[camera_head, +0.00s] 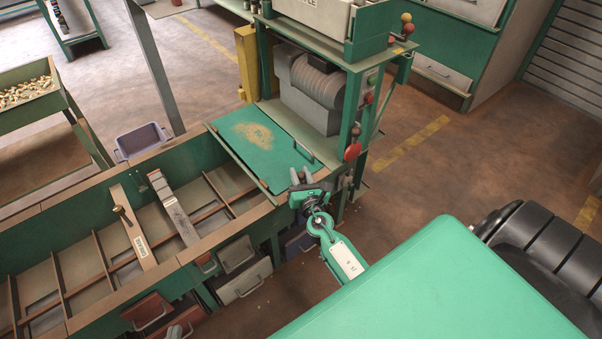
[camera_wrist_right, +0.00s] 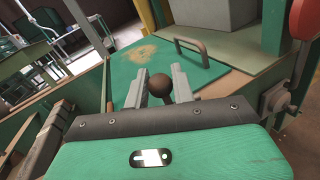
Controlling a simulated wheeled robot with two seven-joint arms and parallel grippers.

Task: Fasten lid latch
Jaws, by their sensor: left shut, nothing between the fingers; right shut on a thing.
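The green lid (camera_head: 235,152) lies flat over the hopper end, with a patch of tan crumbs and a metal bar handle (camera_head: 303,153). The lid also fills the middle of the right wrist view (camera_wrist_right: 128,70). My right gripper (camera_head: 303,176) is at the lid's front right corner. In the right wrist view its two grey fingers are shut on a dark brown ball knob (camera_wrist_right: 184,87). The latch parts below the knob are hidden by the gripper. The grey tips of my left gripper (camera_head: 177,331) show at the bottom edge, shut and empty, low in front of the hopper drawers.
A green machine frame with red knobs (camera_head: 352,152) stands right behind the lid. Divided wooden bins (camera_head: 85,262) run to the left, with drawers (camera_head: 243,282) beneath. A nut-filled tray (camera_head: 27,92) stands at the far left. Open floor (camera_head: 440,170) lies to the right.

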